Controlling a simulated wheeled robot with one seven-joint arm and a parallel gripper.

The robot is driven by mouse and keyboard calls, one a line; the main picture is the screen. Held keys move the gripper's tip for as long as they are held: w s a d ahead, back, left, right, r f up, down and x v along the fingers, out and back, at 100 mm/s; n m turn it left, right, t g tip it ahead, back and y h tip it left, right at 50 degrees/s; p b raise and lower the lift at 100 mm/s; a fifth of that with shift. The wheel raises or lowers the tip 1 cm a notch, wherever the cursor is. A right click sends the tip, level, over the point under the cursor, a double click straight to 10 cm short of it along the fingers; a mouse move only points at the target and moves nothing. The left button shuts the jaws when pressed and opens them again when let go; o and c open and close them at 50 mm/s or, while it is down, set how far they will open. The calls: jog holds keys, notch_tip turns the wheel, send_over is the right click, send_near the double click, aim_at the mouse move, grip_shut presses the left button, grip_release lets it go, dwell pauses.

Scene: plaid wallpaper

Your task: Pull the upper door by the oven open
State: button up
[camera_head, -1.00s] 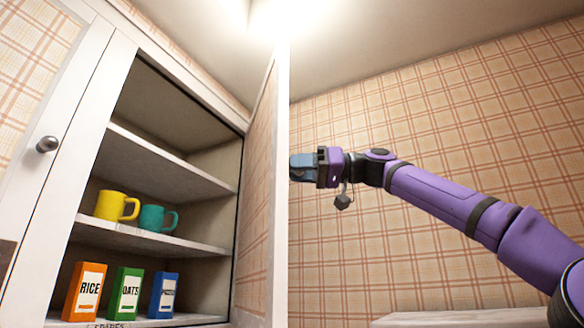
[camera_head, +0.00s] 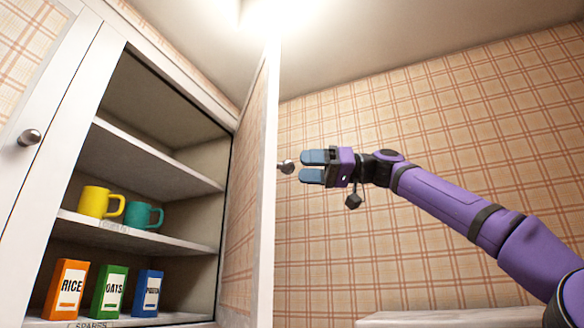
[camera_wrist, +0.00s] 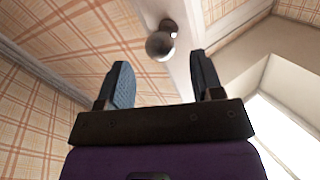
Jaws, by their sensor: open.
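The upper door (camera_head: 268,190) stands swung well out from the cupboard, seen nearly edge-on in the head view. Its round metal knob (camera_head: 287,167) sticks out on the right side of the door. My gripper (camera_head: 312,167) is open, its two blue fingers pointing left at the knob, with a small gap between the fingertips and the knob. In the wrist view the knob (camera_wrist: 160,46) sits beyond the open fingers (camera_wrist: 160,80), between their lines and free of them. The oven is not in view.
The open cupboard holds a yellow mug (camera_head: 97,202) and a teal mug (camera_head: 140,215) above rice (camera_head: 67,288), oats (camera_head: 109,292) and blue (camera_head: 147,293) boxes. A closed door with a knob (camera_head: 30,137) is at left. A pale ledge (camera_head: 440,318) lies below my arm.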

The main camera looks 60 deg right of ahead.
jog(key=v, duration=0.6)
dwell(0.6)
